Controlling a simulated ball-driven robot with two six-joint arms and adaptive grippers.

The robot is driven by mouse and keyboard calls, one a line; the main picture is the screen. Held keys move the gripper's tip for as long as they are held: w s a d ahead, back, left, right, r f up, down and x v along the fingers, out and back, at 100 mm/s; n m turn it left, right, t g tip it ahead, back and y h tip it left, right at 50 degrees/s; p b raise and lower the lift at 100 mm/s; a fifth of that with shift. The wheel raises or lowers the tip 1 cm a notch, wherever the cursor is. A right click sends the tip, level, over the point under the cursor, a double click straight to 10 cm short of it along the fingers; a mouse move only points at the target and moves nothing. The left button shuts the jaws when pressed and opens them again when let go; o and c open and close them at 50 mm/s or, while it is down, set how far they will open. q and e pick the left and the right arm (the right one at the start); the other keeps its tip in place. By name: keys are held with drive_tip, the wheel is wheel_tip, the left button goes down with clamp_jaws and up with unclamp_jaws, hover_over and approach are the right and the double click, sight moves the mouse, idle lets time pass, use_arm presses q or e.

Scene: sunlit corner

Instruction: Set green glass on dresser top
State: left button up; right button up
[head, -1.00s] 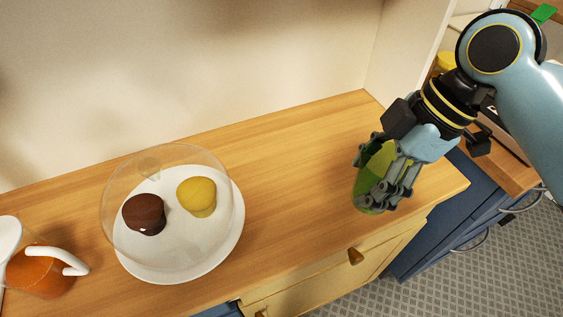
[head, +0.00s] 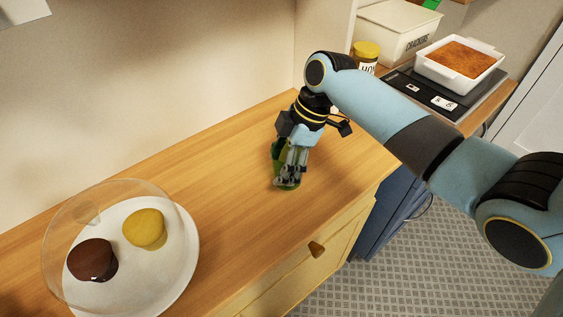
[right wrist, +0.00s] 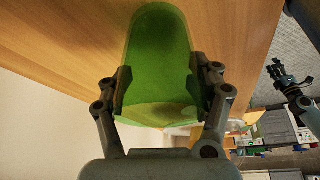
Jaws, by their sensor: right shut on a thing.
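The green glass (right wrist: 160,60) is between the fingers of my right gripper (right wrist: 163,88), which is shut on it. In the head view the glass (head: 279,150) is mostly hidden by my right gripper (head: 290,165). It looks upright over the right part of the wooden dresser top (head: 215,195). I cannot tell whether its base touches the wood. My left gripper (right wrist: 281,70) shows small at the right of the right wrist view, away from the glass; its finger opening is unclear.
A plate (head: 180,265) with a brown and a yellow cake under a clear dome stands at left. Bare wood lies around the glass. A counter behind at right holds a cracker box (head: 395,35), a yellow-lidded jar (head: 366,52) and a baking dish (head: 487,78).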

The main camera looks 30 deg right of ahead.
drive_tip(key=shift+f, duration=0.25)
drive_tip(key=o, duration=1.5)
drive_tip(key=shift+f, duration=0.1)
drive_tip(key=shift+c, duration=0.2)
drive_tip(key=b+v, duration=0.1)
drive_tip(key=v, duration=1.1)
